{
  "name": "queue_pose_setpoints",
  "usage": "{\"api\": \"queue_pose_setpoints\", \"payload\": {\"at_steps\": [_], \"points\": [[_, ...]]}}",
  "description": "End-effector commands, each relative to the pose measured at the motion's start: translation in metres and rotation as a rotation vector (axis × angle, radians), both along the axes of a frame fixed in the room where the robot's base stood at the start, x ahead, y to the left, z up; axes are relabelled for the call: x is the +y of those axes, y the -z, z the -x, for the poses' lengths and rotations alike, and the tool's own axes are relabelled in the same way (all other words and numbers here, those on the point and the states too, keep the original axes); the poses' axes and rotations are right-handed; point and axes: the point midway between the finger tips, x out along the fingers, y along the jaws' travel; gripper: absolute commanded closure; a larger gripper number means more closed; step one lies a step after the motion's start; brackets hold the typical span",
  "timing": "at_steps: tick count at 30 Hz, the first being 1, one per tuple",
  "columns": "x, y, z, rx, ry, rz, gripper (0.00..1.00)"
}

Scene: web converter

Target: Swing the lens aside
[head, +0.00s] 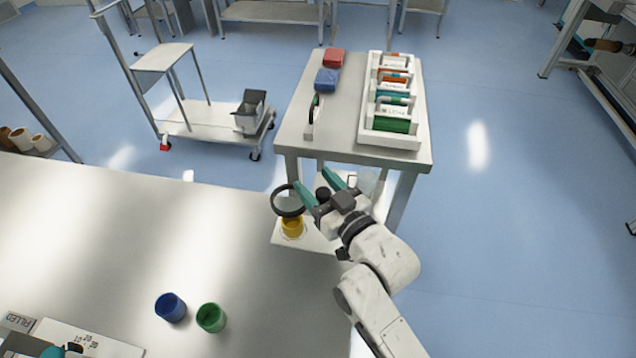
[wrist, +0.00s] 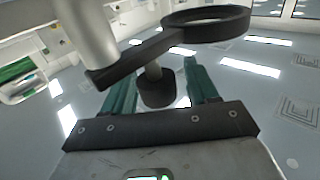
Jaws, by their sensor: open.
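The lens is a black ring (head: 288,200) above a yellow cup (head: 292,228) at the table's far right corner. In the wrist view the ring (wrist: 207,14) sits on a flat black arm (wrist: 135,60) beside a thick grey post (wrist: 92,35). A short stem with a black knob (wrist: 157,92) joins this arm. My gripper (head: 312,178) has teal fingers and is open. In the wrist view the knob appears between the spread fingers (wrist: 160,70), with gaps on both sides. Whether it lies at finger depth is unclear.
A blue cup (head: 170,307) and a green cup (head: 211,318) stand on the near table (head: 110,240). Behind my gripper a side table (head: 345,135) bears a white rack (head: 422,118) and red and blue blocks. A trolley (head: 190,122) stands further left.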

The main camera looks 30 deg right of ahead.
Motion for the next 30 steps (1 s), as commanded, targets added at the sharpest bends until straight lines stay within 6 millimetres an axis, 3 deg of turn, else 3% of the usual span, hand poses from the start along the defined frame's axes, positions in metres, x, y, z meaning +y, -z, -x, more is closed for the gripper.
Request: {"api": "queue_pose_setpoints", "payload": {"at_steps": [5,23,30], "points": [[-0.0001,0.0000,0.0001,0.000,0.000,0.000,0.43],[-0.0002,-0.0002,0.0004,0.000,0.000,0.000,1.00],[-0.0001,-0.0002,0.0004,0.000,0.000,0.000,1.00]]}}
